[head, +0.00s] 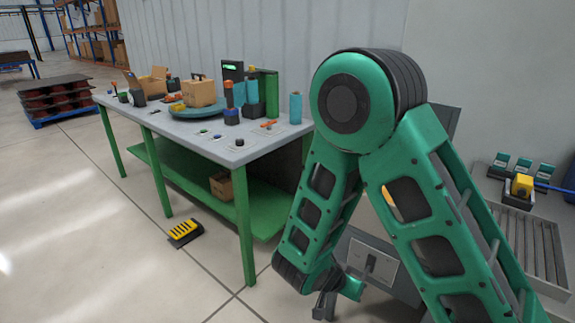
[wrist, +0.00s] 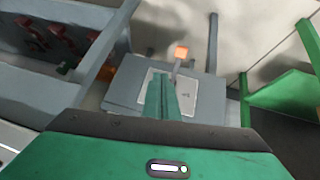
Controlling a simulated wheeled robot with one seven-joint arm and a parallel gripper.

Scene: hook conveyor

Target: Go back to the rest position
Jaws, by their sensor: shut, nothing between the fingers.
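My gripper (head: 338,298) hangs low at the bottom centre of the head view, at the end of my bent green arm. In the wrist view my gripper (wrist: 163,90) shows as one narrow green shape, shut and empty. It lies across the view of a light plate (wrist: 185,100) on a grey box (wrist: 125,92). A lever with an orange knob (wrist: 182,52) stands at this plate. In the head view the plate (head: 372,262) is beside the gripper; I cannot tell whether they touch.
A green-legged table (head: 215,148) at left carries boxes, bottles and tools. A yellow-and-black object (head: 185,232) lies on the floor beside it. A roller conveyor (head: 540,248) is at right, partly hidden by my arm. The floor at left is mostly open.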

